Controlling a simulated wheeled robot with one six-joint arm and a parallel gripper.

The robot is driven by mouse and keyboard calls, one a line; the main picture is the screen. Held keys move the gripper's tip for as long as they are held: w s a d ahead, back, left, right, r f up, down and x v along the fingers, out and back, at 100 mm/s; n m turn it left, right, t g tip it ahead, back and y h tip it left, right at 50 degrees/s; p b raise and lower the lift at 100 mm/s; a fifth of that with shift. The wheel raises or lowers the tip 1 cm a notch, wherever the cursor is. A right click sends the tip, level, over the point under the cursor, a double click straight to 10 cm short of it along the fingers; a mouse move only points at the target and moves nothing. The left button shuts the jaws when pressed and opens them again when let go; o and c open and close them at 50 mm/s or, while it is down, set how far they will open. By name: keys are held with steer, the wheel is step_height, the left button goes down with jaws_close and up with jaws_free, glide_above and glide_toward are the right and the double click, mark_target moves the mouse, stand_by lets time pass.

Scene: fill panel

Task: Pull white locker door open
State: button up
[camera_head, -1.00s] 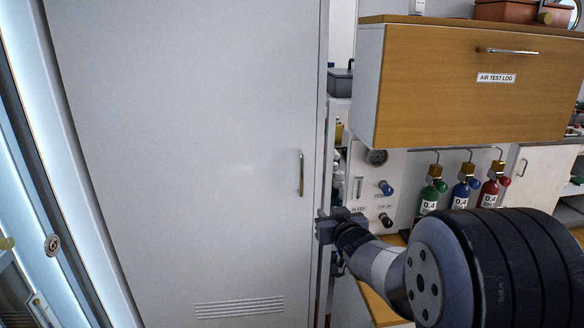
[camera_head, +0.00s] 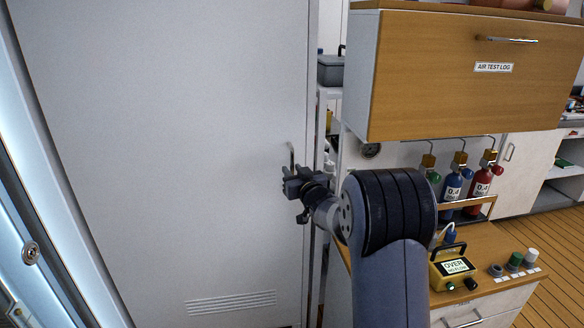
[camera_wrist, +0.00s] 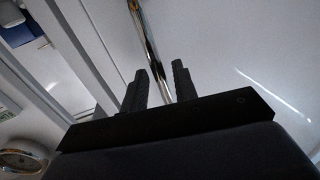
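The white locker door (camera_head: 180,150) fills the left of the head view and looks shut, with vent slots near its bottom. Its upright metal handle (camera_head: 291,156) is near the door's right edge, its lower part hidden by my gripper. My gripper (camera_head: 287,179) is at the lower part of the handle in the head view. In the wrist view the two dark fingers (camera_wrist: 156,84) stand apart, and the shiny handle bar (camera_wrist: 149,45) runs down between them. I cannot tell whether they touch it.
The wooden AIR TEST LOG cabinet (camera_head: 460,85) overhangs to the right of the locker. Below it are gas bottles (camera_head: 452,187), a yellow OVER meter (camera_head: 453,267) and a wooden counter (camera_head: 480,247). A grey box (camera_head: 330,70) sits on a shelf beside the locker.

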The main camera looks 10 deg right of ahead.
steer(key=shift+w+a, duration=0.15)
steer(key=shift+w, duration=0.55)
jaws_close()
